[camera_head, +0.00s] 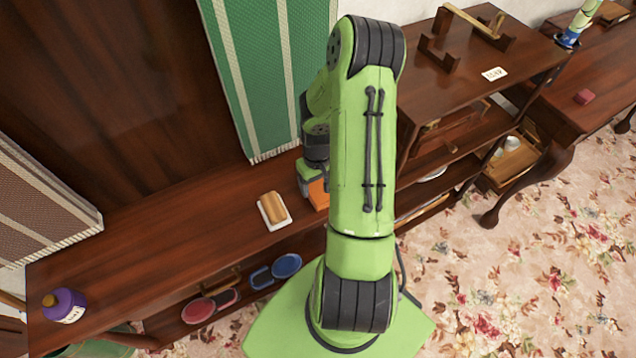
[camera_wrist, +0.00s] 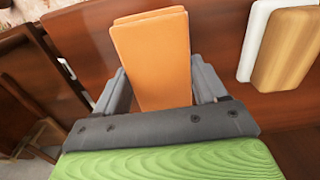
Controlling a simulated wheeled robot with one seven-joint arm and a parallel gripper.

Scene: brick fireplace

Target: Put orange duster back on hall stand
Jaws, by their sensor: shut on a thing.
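The orange duster (camera_wrist: 152,60) is a flat orange block between the two grey fingers of my gripper (camera_wrist: 155,85) in the wrist view. My gripper is shut on it. In the head view only a small orange part of the duster (camera_head: 318,194) shows, beside my green arm, which hides the rest. The hall stand (camera_head: 170,235) is a long dark wood piece with a top surface and a lower shelf. The duster is over or on its top; I cannot tell whether it touches the wood.
A tan and white block (camera_head: 272,208) lies on the stand, left of my gripper. A purple bottle (camera_head: 65,305) stands at the far left. Red (camera_head: 198,311) and blue (camera_head: 287,266) round items sit on the lower shelf. A green striped cloth (camera_head: 268,75) hangs behind. The left-middle top is clear.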

